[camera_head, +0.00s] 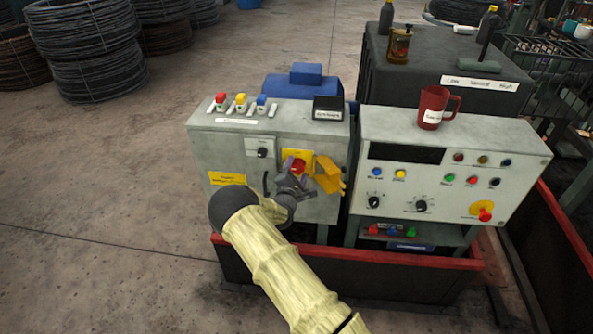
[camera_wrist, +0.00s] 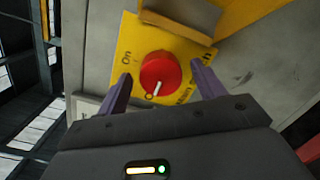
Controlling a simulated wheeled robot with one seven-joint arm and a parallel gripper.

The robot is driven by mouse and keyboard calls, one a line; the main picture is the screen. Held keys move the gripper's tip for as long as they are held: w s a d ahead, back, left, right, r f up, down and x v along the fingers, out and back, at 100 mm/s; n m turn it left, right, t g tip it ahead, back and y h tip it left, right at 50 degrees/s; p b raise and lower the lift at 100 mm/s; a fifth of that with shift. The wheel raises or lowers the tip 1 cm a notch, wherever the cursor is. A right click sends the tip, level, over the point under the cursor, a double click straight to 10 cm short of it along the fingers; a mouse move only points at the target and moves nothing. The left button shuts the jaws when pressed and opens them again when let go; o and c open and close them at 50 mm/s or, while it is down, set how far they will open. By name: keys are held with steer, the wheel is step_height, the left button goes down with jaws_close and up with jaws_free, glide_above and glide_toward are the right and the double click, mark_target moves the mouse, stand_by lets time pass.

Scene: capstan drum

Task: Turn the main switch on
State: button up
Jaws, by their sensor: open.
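The main switch is a round red knob (camera_head: 299,165) on a yellow plate (camera_head: 291,154) on the front of the left grey cabinet. In the wrist view the red knob (camera_wrist: 160,71) has a white mark near its lower edge in the picture. The word "On" is on the yellow plate (camera_wrist: 129,40), left of the knob; other lettering at the lower right is partly hidden. My gripper (camera_wrist: 161,70) is open, with one purple finger on each side of the knob and visible gaps between. In the head view my gripper (camera_head: 291,178) is in front of the switch.
A yellow glove (camera_head: 328,176) hangs just right of the switch. Another dark knob (camera_head: 262,152) is to its left. A second control panel (camera_head: 450,160) with buttons stands at right, a red mug (camera_head: 433,106) on top. A red-edged bin (camera_head: 345,270) lies below.

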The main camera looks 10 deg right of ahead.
steer(key=c, duration=1)
